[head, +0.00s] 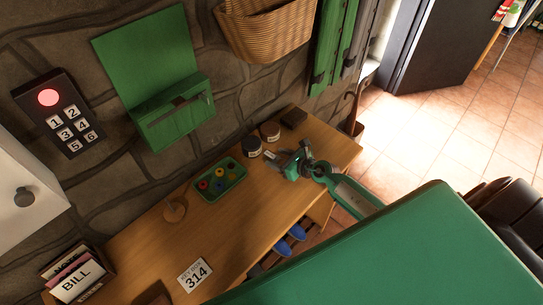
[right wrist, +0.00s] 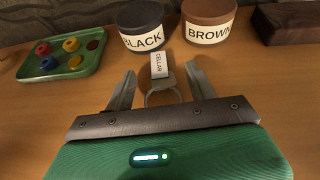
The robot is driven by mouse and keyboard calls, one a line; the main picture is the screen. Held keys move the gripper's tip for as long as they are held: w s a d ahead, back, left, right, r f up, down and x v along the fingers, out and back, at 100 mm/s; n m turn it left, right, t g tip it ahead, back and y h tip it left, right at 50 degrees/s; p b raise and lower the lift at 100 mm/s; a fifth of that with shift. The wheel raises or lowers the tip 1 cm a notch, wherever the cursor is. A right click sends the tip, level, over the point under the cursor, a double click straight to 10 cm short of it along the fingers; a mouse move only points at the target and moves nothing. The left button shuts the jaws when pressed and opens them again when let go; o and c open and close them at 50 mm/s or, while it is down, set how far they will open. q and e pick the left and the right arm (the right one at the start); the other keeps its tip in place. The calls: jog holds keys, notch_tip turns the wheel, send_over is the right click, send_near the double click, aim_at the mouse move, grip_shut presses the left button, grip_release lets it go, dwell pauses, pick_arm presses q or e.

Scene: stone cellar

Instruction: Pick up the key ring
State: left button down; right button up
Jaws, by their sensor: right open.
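The key ring (right wrist: 151,98) lies on the wooden table between the two open fingers of my right gripper (right wrist: 161,78). It is a metal ring with a white tag marked CELLAR (right wrist: 158,66) pointing away from the gripper. The lower part of the ring is hidden behind the gripper body. In the head view my right gripper (head: 287,160) is low over the table near its right end, and the ring is hard to make out there. The fingers do not clearly touch the ring. My left gripper is not in view.
Tins marked BLACK (right wrist: 140,25) and BROWN (right wrist: 210,22) stand just beyond the tag. A green tray (head: 220,196) with coloured pieces is at the left. A dark block (head: 293,117) sits near the wall. The table's front middle is mostly clear around the 314 card (head: 195,275).

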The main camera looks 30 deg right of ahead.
jog(key=shift+w+a+f, duration=0.15)
jog(key=shift+w+a, duration=0.05)
jog(key=shift+w, duration=0.15)
jog(key=shift+s, duration=0.1)
jog(key=c, duration=1.1)
jog(key=shift+o, duration=0.2)
jog(key=shift+r, duration=0.2)
jog(key=shift+r, duration=0.3)
notch_tip(320, 180, up, 8)
jog(key=shift+f+p, duration=0.1)
jog(key=shift+p, duration=1.1)
notch_tip(320, 180, up, 11)
jog(key=b, duration=0.2)
send_over(277, 159)
